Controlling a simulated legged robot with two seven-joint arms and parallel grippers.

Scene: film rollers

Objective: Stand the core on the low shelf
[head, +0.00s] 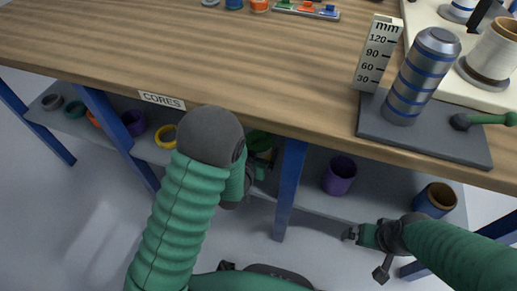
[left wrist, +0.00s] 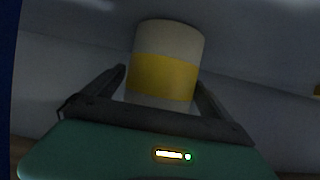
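The core is a pale cylinder with a yellow band (left wrist: 165,75), seen between the fingers of my left gripper (left wrist: 162,95) in the left wrist view. The finger tips meet its two sides, and its lower end is hidden behind the gripper. In the head view my left gripper (head: 260,175) is under the table's front edge, over the low shelf (head: 305,190), mostly hidden by my arm. I cannot tell whether the core touches the shelf. My right gripper (head: 367,250) is open and empty, in front of the shelf at the right.
A purple core (head: 340,176) and a blue-and-brown core (head: 434,200) stand on the shelf to the right. Another purple core (head: 134,122) and a yellow ring (head: 166,136) are to the left. A blue leg (head: 289,187) stands close right of my left gripper. The tabletop (head: 230,70) overhangs.

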